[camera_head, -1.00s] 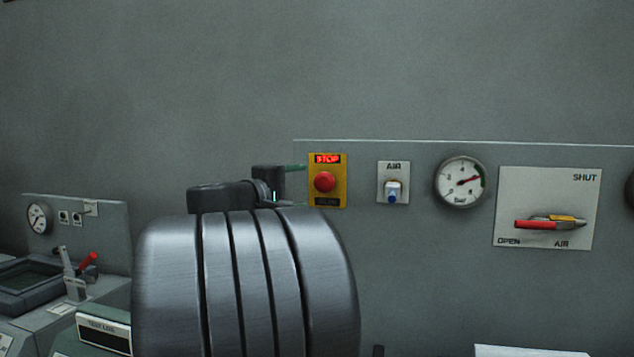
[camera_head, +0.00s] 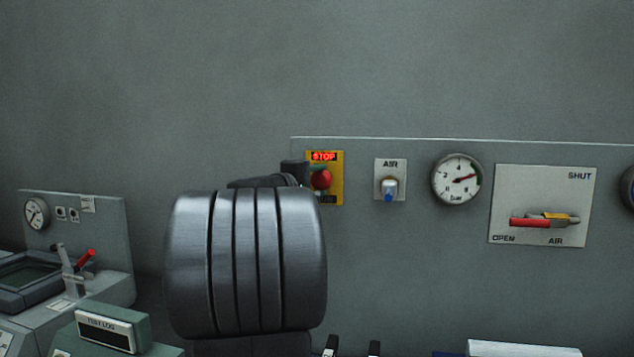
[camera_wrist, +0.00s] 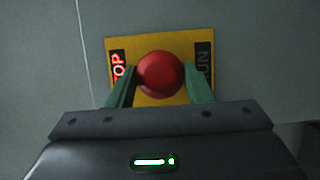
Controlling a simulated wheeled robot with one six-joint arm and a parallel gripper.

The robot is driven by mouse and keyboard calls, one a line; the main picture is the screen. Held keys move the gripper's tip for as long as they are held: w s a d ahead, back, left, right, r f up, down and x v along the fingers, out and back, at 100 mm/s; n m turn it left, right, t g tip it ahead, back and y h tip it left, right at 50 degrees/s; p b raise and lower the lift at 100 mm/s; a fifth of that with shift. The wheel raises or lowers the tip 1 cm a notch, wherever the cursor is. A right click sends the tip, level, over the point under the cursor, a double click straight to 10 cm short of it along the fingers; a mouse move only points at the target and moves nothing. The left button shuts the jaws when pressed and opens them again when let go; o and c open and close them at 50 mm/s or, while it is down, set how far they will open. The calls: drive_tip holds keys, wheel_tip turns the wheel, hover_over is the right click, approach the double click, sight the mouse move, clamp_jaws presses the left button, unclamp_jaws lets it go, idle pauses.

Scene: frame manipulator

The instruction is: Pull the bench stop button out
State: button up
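The bench stop button (camera_head: 321,179) is a red mushroom head on a yellow plate (camera_head: 338,190) with a lit red STOP label above it. The wrist view shows the button (camera_wrist: 160,72) close up, with the plate turned sideways. My gripper (camera_wrist: 160,76) is open, its two green fingers on either side of the button head. The gap on each side is very small, and I cannot tell whether either finger touches it. In the head view, my arm hides most of the gripper; a dark part of it covers the plate's left edge.
To the right on the grey panel are an AIR knob (camera_head: 389,189), a pressure gauge (camera_head: 457,180) and a red-handled AIR lever (camera_head: 540,221). At the left stand a small gauge panel (camera_head: 75,230) and a green TEST LOG box (camera_head: 112,331). The wall above is clear.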

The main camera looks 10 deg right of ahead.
drive_tip(key=c, duration=0.8)
drive_tip(key=shift+o, duration=0.2)
drive_tip(key=shift+s+a+f+b, duration=0.15)
drive_tip(key=shift+s+b, duration=0.2)
drive_tip(key=shift+b, duration=0.2)
drive_tip(key=shift+s+a+f+b, duration=0.15)
drive_tip(key=shift+s+b, duration=0.15)
drive_tip(key=shift+b, duration=0.25)
drive_tip(key=shift+r, duration=0.1)
drive_tip(key=o, duration=1.1)
drive_tip(key=shift+o, duration=1.4)
drive_tip(key=shift+s+a+r, duration=0.1)
drive_tip(key=shift+s, duration=0.1)
drive_tip(key=b+v, duration=0.2)
drive_tip(key=v, duration=1.2)
